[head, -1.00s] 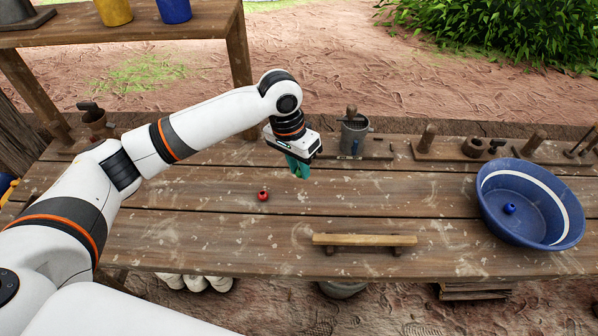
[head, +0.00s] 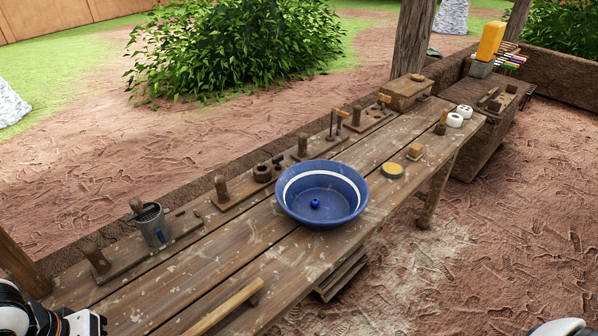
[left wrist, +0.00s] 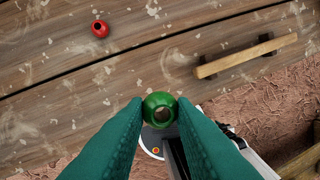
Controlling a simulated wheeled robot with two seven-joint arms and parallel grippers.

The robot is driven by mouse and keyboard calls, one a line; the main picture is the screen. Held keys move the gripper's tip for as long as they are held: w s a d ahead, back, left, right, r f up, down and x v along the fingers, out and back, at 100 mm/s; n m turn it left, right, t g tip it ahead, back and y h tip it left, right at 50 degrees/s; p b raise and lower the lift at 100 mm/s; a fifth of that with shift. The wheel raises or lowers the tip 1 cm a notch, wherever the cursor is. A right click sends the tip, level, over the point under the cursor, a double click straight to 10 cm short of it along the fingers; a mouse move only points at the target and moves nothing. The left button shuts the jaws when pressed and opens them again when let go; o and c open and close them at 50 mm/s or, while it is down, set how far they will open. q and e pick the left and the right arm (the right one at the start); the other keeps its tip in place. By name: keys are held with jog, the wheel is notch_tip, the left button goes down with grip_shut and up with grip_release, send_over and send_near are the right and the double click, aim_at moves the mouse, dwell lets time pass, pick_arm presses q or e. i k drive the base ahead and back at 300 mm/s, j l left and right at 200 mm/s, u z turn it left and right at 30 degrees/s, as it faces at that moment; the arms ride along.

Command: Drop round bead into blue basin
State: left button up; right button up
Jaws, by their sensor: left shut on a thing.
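My left gripper (left wrist: 160,112) shows in the left wrist view, its green fingers shut on a round green bead (left wrist: 159,98) with a hole in it. In the head view only part of my left arm shows at the bottom left; its fingertips are out of frame. The blue basin (head: 289,209) with a white band stands on the bench, far to the right of my left arm. A blue bead (head: 315,203) lies inside it. A red bead (left wrist: 100,29) lies on the planks, apart from the fingers. My right gripper is not in view.
A wooden bar on feet (head: 224,307) lies at the bench's front; it also shows in the left wrist view (left wrist: 247,55). A metal can (head: 153,226) and wooden tool boards line the back edge. A yellow round pad (head: 392,170) sits right of the basin.

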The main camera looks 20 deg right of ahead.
aim_at(345, 211)
jog(key=l+z, duration=0.2)
jog(key=z, duration=0.15)
jog(key=i+l+z, duration=0.15)
jog(key=z, duration=0.25)
jog(key=i+l+z, duration=0.1)
jog(key=z, duration=0.25)
jog(key=i+l, duration=0.1)
